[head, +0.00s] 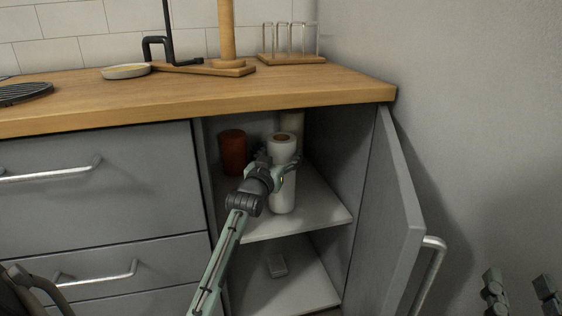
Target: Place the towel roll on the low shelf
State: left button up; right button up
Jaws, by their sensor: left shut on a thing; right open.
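The white towel roll (283,201) is upright inside the open cabinet. My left gripper (285,168) reaches in from the front and is shut around the roll. The roll's lower end is over the cabinet's upper inner shelf (325,210); I cannot tell whether it touches. A lower white shelf (312,288) lies beneath it at the cabinet's bottom. My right gripper (520,292) is open and empty at the lower right, outside the cabinet, with only its fingers in view.
A red-brown cylinder (232,152) and a beige cylinder (293,123) stand behind the roll. A small pale block (277,264) sits on the lower shelf. The open cabinet door (392,210) bounds the right side. The wooden counter (330,85) overhangs the opening.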

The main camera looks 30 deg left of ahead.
pick_arm(q)
jog(key=shift+f, duration=0.55)
pick_arm(e)
jog(key=shift+s+a+r+t+y, duration=0.15)
jog(key=shift+s+r+t+y, duration=0.15)
jog(key=shift+r, duration=0.35)
pick_arm(q)
jog(key=o, duration=1.7)
jog(key=shift+f, duration=0.1)
jog(key=shift+o, duration=0.2)
jog(key=shift+s+d, duration=0.1)
jog(key=shift+s, duration=0.25)
jog(key=p+v, duration=0.1)
jog(key=v, duration=1)
jog(key=shift+s, duration=0.15)
pick_arm(e)
notch_tip(320, 180, down, 7)
jog(key=w+d+g+h, duration=0.1)
jog(key=d+g+h, duration=0.1)
jog(key=g, duration=0.1)
jog(key=shift+w+r, duration=0.15)
jog(key=shift+w, duration=0.25)
